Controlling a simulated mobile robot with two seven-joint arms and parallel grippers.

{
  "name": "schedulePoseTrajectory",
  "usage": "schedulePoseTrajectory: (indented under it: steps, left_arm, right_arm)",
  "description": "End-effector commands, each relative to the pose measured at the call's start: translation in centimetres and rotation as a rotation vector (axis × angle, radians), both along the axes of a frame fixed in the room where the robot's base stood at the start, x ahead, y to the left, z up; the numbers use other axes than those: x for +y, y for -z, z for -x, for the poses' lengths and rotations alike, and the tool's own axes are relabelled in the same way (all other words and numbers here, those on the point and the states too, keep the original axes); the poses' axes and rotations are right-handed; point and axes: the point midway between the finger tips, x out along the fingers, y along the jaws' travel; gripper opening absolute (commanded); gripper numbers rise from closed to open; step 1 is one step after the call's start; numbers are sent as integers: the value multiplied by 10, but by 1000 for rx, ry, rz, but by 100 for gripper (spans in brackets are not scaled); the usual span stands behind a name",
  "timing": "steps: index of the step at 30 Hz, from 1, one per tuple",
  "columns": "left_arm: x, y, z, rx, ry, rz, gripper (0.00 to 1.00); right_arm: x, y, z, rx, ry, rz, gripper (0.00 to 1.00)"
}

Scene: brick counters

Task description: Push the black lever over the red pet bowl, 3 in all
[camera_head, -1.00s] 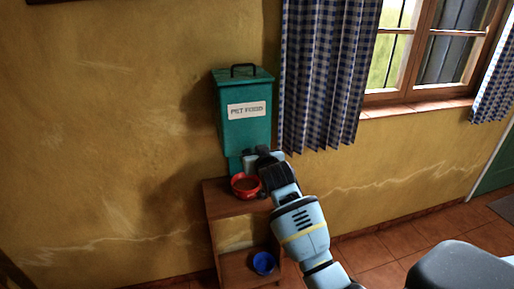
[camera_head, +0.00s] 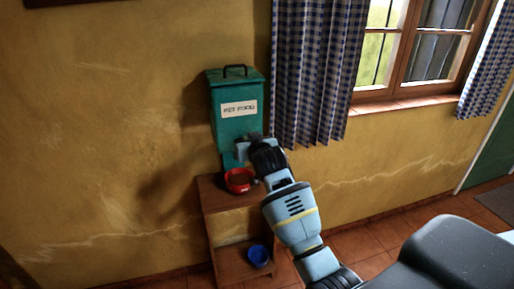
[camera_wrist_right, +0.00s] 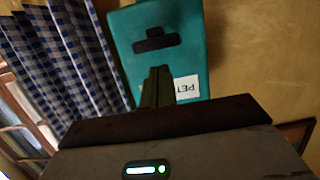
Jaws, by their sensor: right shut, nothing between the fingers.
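The teal pet food dispenser (camera_head: 238,92) is on the wall, with a white label. The red pet bowl (camera_head: 230,186) stands below it on a wooden stand, with brown contents. My right gripper (camera_head: 241,149) is at the dispenser's lower front, above the bowl, and hides the lever in the head view. In the right wrist view the dispenser (camera_wrist_right: 124,60) appears upside down. The black lever (camera_wrist_right: 154,41) shows on its front, beyond the tips of my shut, empty right gripper (camera_wrist_right: 158,70). I cannot tell whether they touch. My left gripper is not in view.
The wooden stand (camera_head: 213,201) has a lower shelf holding a blue bowl (camera_head: 258,256). A checked curtain (camera_head: 312,75) hangs close to the right of the dispenser. The wall left of the stand is clear.

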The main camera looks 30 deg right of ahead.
Motion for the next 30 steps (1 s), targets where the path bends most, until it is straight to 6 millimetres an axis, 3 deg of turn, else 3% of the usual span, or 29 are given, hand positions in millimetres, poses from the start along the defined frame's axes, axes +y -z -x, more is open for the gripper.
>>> schedulePoseTrajectory:
  steps: [15, 30]
  left_arm:
    - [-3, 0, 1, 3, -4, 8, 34]
    - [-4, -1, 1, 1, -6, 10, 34]
  right_arm:
    - [14, -17, 63, -3, 0, 1, 0]
    - [15, -19, 70, -3, 0, 1, 0]
